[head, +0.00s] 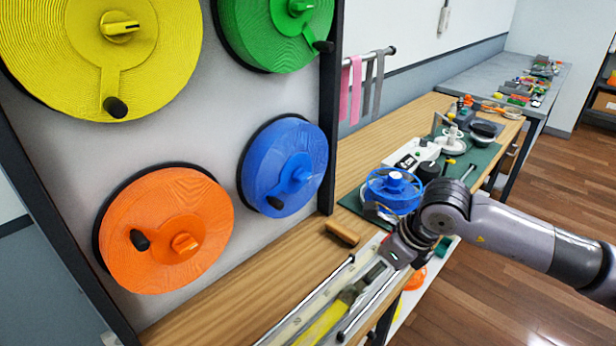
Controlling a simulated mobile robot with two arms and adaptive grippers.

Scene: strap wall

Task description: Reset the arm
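My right arm comes in from the right edge, over the wooden workbench (262,268). Its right gripper (397,248) is over the bench's front part, just in front of a small blue reel (393,188) on a green mat. Its fingers are hard to make out, so I cannot tell whether they are open or shut, or whether they touch anything. My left gripper is not in view.
A panel at the left holds yellow (150,62), green (270,42), orange (170,238) and blue (280,172) strap reels. Pink and grey straps (368,82) hang from a rail. Measuring tools (325,318) and a wooden block (342,233) lie on the bench. Wooden floor is at the right.

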